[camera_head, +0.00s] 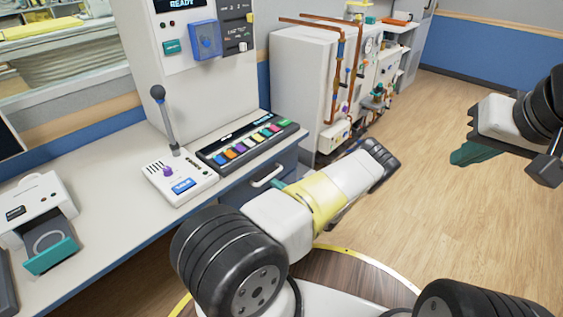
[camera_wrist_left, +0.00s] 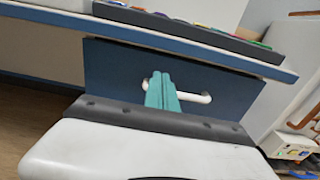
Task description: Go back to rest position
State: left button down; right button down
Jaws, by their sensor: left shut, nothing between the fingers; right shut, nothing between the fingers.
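My left gripper (camera_head: 278,185) is mostly hidden behind my own white and yellow arm in the head view; only a bit of teal finger shows. In the left wrist view its teal fingers (camera_wrist_left: 162,92) are together and empty. They overlap the white bar handle (camera_wrist_left: 192,97) of a blue drawer (camera_wrist_left: 115,75) in that view; I cannot tell whether they touch it. The handle also shows in the head view (camera_head: 267,176). My right gripper (camera_head: 472,153), with teal fingers, is shut and empty above open floor at the right.
The white counter (camera_head: 105,235) carries a lever box (camera_head: 185,185), a panel of coloured keys (camera_head: 250,141) and a white device with a teal-fronted tray (camera_head: 50,255). A white cabinet with copper pipes (camera_head: 300,75) stands behind. The wooden floor (camera_head: 430,210) at right is clear.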

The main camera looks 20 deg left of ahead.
pick_arm(q)
jog(key=s+d+r+n+g+h, duration=0.1)
jog(key=s+r+n+g+h, duration=0.2)
jog(key=r+n, duration=0.35)
jog(key=s+d+r+n+g+h, duration=0.2)
jog(key=s+r+n+g, duration=0.1)
jog(key=r, duration=0.6)
jog(key=s+d+r+n+g+h, duration=0.1)
jog(key=s+r+n+g+h, duration=0.25)
jog(key=r, duration=0.45)
jog(key=s+d+r+n+t+h, duration=0.4)
jog(key=s+r, duration=0.5)
jog(key=r, duration=0.3)
jog(key=s+d+r+n+t+h, duration=0.4)
jog(key=s+d+r+t+h, duration=0.1)
jog(key=s+r, duration=0.4)
notch_tip(320, 180, up, 3)
jog(key=shift+s+d+f+n+h, duration=0.15)
jog(key=shift+s+d+n+h, duration=0.4)
jog(key=shift+d, duration=0.6)
jog(key=shift+w+a, duration=0.1)
jog(key=shift+a, duration=0.05)
